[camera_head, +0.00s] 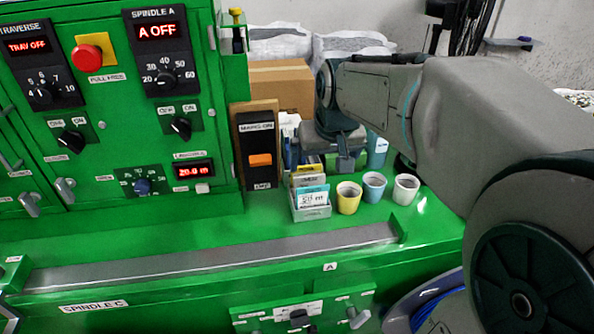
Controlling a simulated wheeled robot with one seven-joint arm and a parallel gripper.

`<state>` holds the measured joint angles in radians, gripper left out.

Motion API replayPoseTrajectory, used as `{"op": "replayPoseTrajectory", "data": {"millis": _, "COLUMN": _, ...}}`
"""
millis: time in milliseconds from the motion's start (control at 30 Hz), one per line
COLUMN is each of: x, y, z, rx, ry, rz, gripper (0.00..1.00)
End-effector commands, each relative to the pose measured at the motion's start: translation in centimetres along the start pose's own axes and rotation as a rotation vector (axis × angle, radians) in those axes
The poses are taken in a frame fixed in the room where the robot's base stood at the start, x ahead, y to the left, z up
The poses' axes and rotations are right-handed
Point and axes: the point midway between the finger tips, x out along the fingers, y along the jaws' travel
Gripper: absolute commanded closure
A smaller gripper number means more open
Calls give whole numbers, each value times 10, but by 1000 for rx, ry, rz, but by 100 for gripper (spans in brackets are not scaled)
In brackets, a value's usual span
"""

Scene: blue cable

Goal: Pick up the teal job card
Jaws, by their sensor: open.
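The teal job card (313,196) stands upright at the front of a small pale card holder (312,214) on the green machine's ledge. It has a white label with dark print. Other cards, yellowish and pale, stand behind it in the same holder. My gripper (325,160) points downward just above and behind the holder, apart from the teal card. It is open and holds nothing that I can see. The far side of its fingers is hard to make out.
A yellow cup (348,198), a blue cup (374,187) and a white cup (405,190) stand right of the holder. A wood-backed switch box (260,150) rises at its left. A metal rail (215,258) runs along the front. The ledge in front of the holder is clear.

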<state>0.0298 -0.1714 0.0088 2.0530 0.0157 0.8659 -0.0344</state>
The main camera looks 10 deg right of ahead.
Motion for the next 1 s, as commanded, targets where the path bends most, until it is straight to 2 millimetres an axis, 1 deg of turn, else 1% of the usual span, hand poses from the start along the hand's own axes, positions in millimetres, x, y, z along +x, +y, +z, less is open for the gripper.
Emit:
{"op": "replayPoseTrajectory", "data": {"millis": 33, "x": 10, "y": 0, "z": 2, "rx": 0, "ry": -8, "rz": 0, "gripper": 0}}
{"op": "replayPoseTrajectory", "data": {"millis": 100, "x": 25, "y": 0, "z": 2, "rx": 1, "ry": -7, "rz": 0, "gripper": 0}}
{"op": "replayPoseTrajectory", "data": {"millis": 200, "x": 44, "y": 0, "z": 2, "rx": 2, "ry": -7, "rz": 1, "gripper": 0}}
{"op": "replayPoseTrajectory", "data": {"millis": 300, "x": 59, "y": 1, "z": 2, "rx": 2, "ry": -6, "rz": 1, "gripper": 0}}
{"op": "replayPoseTrajectory", "data": {"millis": 567, "x": 77, "y": -1, "z": 3, "rx": 2, "ry": -6, "rz": 1, "gripper": 0}}
{"op": "replayPoseTrajectory", "data": {"millis": 733, "x": 101, "y": -8, "z": 7, "rx": 0, "ry": -8, "rz": 1, "gripper": 0}}
{"op": "replayPoseTrajectory", "data": {"millis": 833, "x": 113, "y": -7, "z": 6, "rx": 2, "ry": -5, "rz": 1, "gripper": 0}}
{"op": "replayPoseTrajectory", "data": {"millis": 1000, "x": 122, "y": -7, "z": 6, "rx": 3, "ry": -1, "rz": 1, "gripper": 0}}
